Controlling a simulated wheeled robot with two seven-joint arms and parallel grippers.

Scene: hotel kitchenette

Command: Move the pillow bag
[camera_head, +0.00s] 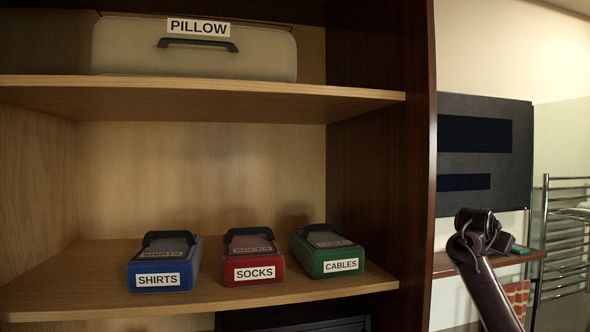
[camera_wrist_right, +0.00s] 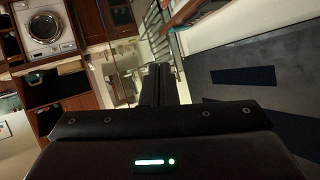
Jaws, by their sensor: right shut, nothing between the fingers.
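The pillow bag (camera_head: 195,50) is a wide cream-beige bag with a dark handle on its front and a white PILLOW label. It lies on the upper shelf (camera_head: 200,91) of the wooden wardrobe, at the top left of the head view. Part of my right arm shows at the lower right of the head view, well apart from the bag. My right gripper (camera_wrist_right: 160,84) shows in the right wrist view with its dark fingers together and nothing between them. The bag is not in that view. My left gripper is in neither view.
On the lower shelf (camera_head: 60,285) stand a blue SHIRTS box (camera_head: 165,265), a red SOCKS box (camera_head: 252,258) and a green CABLES box (camera_head: 327,252). The wardrobe's dark side panel (camera_head: 419,130) lies between the shelves and my right arm. A towel rail (camera_head: 565,230) stands at the far right.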

